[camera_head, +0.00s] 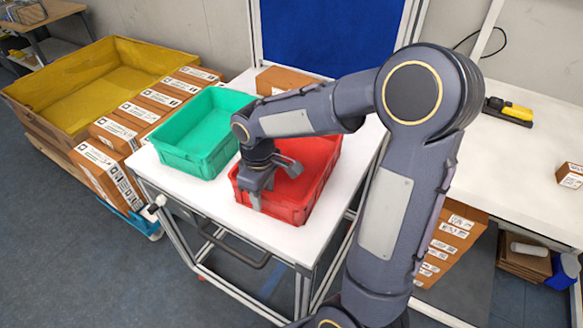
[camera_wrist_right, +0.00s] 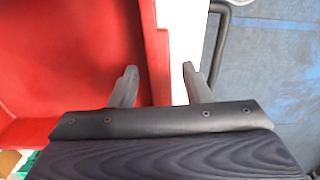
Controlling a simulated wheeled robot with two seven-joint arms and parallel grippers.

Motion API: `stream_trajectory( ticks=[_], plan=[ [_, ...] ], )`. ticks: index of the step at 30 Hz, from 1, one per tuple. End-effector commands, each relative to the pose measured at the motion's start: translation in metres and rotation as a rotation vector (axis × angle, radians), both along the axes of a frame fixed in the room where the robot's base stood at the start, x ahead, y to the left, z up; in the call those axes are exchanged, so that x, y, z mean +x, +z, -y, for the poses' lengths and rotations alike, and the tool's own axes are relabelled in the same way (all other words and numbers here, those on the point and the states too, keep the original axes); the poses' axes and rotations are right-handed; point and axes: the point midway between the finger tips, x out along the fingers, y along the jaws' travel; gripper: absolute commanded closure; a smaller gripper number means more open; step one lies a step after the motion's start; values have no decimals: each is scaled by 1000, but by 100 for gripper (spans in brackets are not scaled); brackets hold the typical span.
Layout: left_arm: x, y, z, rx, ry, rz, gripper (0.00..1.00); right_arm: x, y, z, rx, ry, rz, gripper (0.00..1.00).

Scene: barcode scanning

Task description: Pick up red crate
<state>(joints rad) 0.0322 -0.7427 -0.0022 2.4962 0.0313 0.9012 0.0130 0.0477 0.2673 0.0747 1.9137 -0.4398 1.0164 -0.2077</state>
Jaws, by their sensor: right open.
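The red crate (camera_head: 312,190) stands on the white cart top, partly covered by my right arm. My right gripper (camera_head: 274,190) is open and points down at the crate's near-left side. In the right wrist view, the open right gripper (camera_wrist_right: 159,75) has one finger over the inside of the red crate (camera_wrist_right: 65,50) and the other over the white surface outside. The crate's wall runs between the fingers, with visible gaps on both sides. The picture does not show how deep the fingers reach. My left gripper is not in view.
A green crate (camera_head: 190,155) stands close to the left of the red one. A cardboard box (camera_head: 275,80) is behind them. A yellow bin (camera_head: 90,80) and several labelled boxes stand at left. A white table (camera_head: 510,165) with a yellow-black scanner (camera_head: 510,111) is at right.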

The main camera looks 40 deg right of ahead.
Motion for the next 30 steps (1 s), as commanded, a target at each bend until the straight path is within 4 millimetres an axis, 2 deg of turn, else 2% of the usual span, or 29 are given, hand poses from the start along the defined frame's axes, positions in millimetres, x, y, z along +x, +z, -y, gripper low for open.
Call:
stream_trajectory(
  ticks=[5,15,26,30],
  plan=[
    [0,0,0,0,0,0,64,0,0,0,0,0,1,56],
    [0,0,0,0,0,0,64,0,0,0,0,0,1,100],
    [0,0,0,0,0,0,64,1,1,0,0,0,3,100],
    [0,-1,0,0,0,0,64,1,8,0,0,0,7,100]
  ],
)
